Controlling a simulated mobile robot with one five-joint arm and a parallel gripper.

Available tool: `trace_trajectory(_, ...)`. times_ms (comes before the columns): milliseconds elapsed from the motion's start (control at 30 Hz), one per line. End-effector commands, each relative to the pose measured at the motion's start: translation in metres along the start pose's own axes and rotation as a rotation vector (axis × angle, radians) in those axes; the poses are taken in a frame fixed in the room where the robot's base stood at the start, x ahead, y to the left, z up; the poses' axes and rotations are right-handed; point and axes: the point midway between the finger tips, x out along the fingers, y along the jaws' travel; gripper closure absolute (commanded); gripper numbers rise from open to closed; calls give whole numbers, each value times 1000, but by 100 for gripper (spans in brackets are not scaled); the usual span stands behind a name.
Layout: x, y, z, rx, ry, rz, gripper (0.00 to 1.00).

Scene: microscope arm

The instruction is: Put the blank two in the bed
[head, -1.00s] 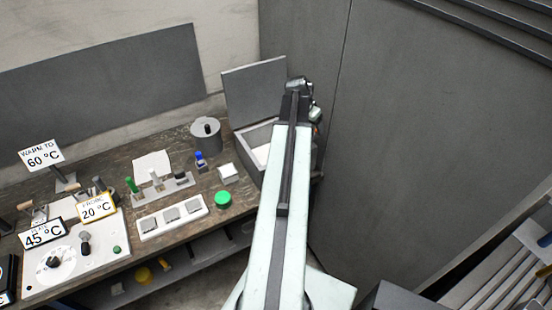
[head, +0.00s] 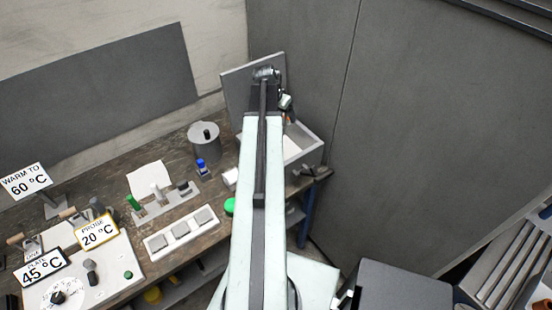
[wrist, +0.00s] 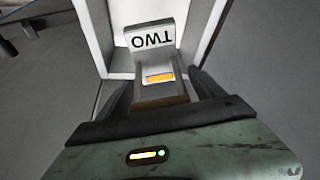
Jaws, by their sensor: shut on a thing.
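The blank two (wrist: 159,73) is a grey block with an orange strip and a white label reading TWO, which appears upside down in the wrist view. My gripper (wrist: 160,88) is shut on it, with one dark finger on each side. Beyond the block in the wrist view is the white inside of an open box (wrist: 208,45). In the head view my arm covers part of this box (head: 311,155), and my gripper and the block cannot be made out clearly. I cannot tell which thing is the bed.
The box's grey lid (head: 232,82) stands raised at the back. Left of my arm on the bench are a grey cylinder (head: 204,143), a green round knob (head: 230,206) and a white strip with grey pads (head: 182,230). A grey wall stands to the right.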

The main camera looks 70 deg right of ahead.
Motion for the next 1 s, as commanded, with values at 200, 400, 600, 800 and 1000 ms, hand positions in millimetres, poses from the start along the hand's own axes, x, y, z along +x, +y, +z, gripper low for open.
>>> trace_trajectory(200, 59, -1, 30, -65, 0, -30, 95)
trace_trajectory(400, 86, -2, 44, -119, 1, -52, 95)
trace_trajectory(600, 86, -3, 44, -130, 1, -57, 95)
trace_trajectory(800, 113, -3, 56, -130, 1, -56, 95)
trace_trajectory(1000, 144, -3, 70, -130, 1, -57, 95)
